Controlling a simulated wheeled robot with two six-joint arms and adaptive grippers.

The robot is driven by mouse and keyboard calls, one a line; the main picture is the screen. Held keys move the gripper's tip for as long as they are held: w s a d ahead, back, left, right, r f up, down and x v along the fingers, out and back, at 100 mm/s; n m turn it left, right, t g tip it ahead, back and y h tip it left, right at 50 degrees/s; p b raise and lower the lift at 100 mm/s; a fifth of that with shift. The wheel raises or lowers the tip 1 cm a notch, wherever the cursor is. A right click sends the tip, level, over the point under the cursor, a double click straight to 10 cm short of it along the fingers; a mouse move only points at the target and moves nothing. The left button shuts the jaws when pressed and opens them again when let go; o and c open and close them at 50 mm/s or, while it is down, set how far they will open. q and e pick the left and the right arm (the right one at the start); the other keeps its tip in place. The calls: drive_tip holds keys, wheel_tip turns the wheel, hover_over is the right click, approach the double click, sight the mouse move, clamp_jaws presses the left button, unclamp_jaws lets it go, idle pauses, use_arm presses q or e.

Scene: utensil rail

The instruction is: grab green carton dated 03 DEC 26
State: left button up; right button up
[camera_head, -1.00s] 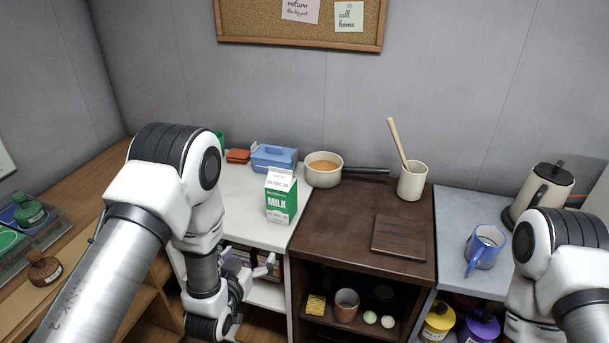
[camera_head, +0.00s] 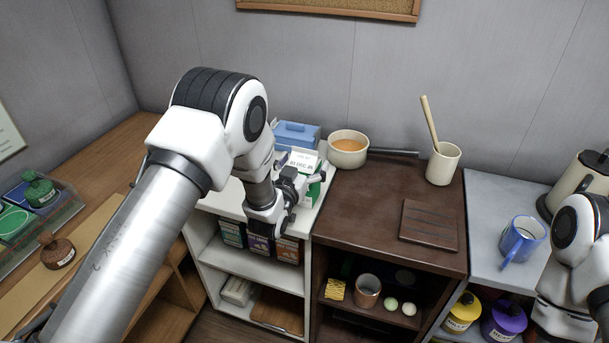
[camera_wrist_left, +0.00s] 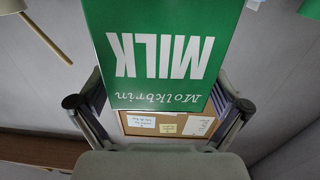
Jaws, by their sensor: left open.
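The green and white milk carton (camera_head: 304,162) stands upright on the white counter, with a date on its white top that reads like 03 DEC 26. My left gripper (camera_head: 301,184) is at its front and hides most of its lower part. In the left wrist view the green face of the carton (camera_wrist_left: 160,55) appears upside down with the word MILK. It lies between the two spread fingers of my left gripper (camera_wrist_left: 158,105), which is open. I cannot tell whether the fingers touch it. My right arm shows at the right edge, but its gripper is not visible.
A blue container (camera_head: 297,134) and a pot (camera_head: 348,152) with a long handle stand behind the carton. A crock with a wooden spoon (camera_head: 442,165) and a dark board (camera_head: 429,224) are on the brown counter. Several boxes (camera_head: 260,243) fill the shelf below.

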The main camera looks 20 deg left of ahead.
use_arm(q)
drive_tip(key=shift+s+d+r, duration=0.1)
drive_tip(key=shift+s+d, duration=0.05)
drive_tip(key=c, duration=1.9)
drive_tip(key=shift+o, duration=0.2)
